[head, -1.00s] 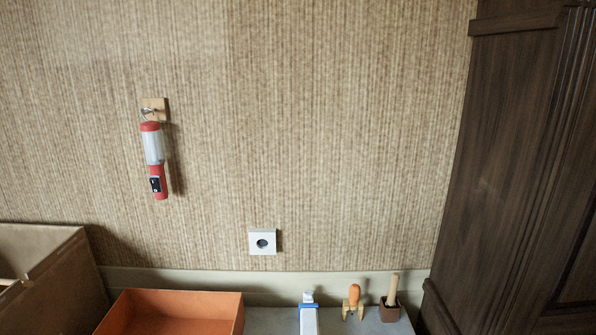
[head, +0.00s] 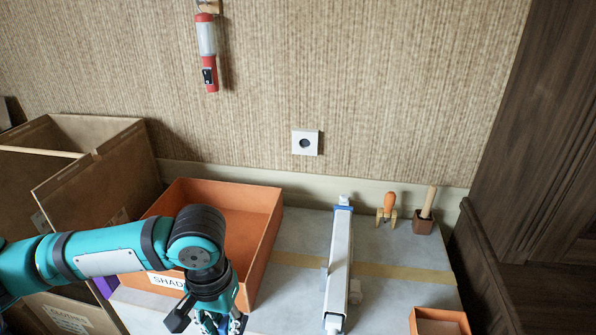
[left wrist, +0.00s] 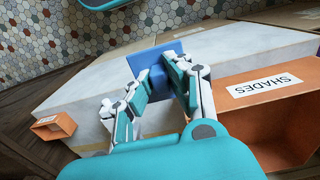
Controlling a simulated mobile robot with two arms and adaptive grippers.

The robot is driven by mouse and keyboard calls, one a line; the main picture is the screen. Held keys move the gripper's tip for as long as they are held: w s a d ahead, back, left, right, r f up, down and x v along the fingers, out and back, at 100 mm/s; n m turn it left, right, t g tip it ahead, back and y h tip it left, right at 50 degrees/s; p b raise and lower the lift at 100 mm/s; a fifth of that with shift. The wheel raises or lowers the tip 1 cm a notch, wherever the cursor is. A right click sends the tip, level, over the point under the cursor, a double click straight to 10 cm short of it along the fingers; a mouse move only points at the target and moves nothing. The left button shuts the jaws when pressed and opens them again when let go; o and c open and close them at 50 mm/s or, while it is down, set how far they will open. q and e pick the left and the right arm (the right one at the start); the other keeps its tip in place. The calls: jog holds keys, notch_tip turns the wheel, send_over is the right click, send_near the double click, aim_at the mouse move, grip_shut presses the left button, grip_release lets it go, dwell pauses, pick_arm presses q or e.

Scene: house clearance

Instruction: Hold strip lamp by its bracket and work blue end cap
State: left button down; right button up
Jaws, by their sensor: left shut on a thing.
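The strip lamp (head: 340,255), a long white bar, lies on the grey table, pointing away from me. A blue part (head: 343,208) is at its far end, with a small white piece beyond it. Small light pieces stick out at its sides; I cannot tell which is the bracket. My left gripper (head: 212,325) is left of the lamp and apart from it, at the bottom edge of the head view. In the left wrist view its fingers (left wrist: 158,82) are shut on a blue piece (left wrist: 150,55) with a flat plate. I cannot tell whether this is an end cap. My right gripper is not in view.
An orange box labelled SHADES (head: 262,225) stands behind my left gripper. Cardboard boxes (head: 90,190) are at the left. An orange-handled tool (head: 389,203), a brown pot with a stick (head: 424,222) and a small orange box (head: 440,314) are right of the lamp.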

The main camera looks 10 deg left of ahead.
pick_arm(q)
jog(key=w+d+r+m+p, duration=0.2)
jog(key=d+r+p, duration=0.1)
jog(key=d+p, duration=0.6)
jog(key=w+d+r+m+p, duration=0.2)
jog(key=d+r+p, duration=0.1)
jog(key=d+p, duration=0.7)
notch_tip(320, 180, down, 7)
jog(key=b, duration=0.9)
jog(key=a+r+p, duration=0.4)
jog(key=a+p, duration=0.1)
jog(key=p, duration=0.2)
jog(key=shift+w+a+m, duration=0.15)
jog(key=shift+a+m, duration=0.05)
jog(key=shift+m, duration=0.1)
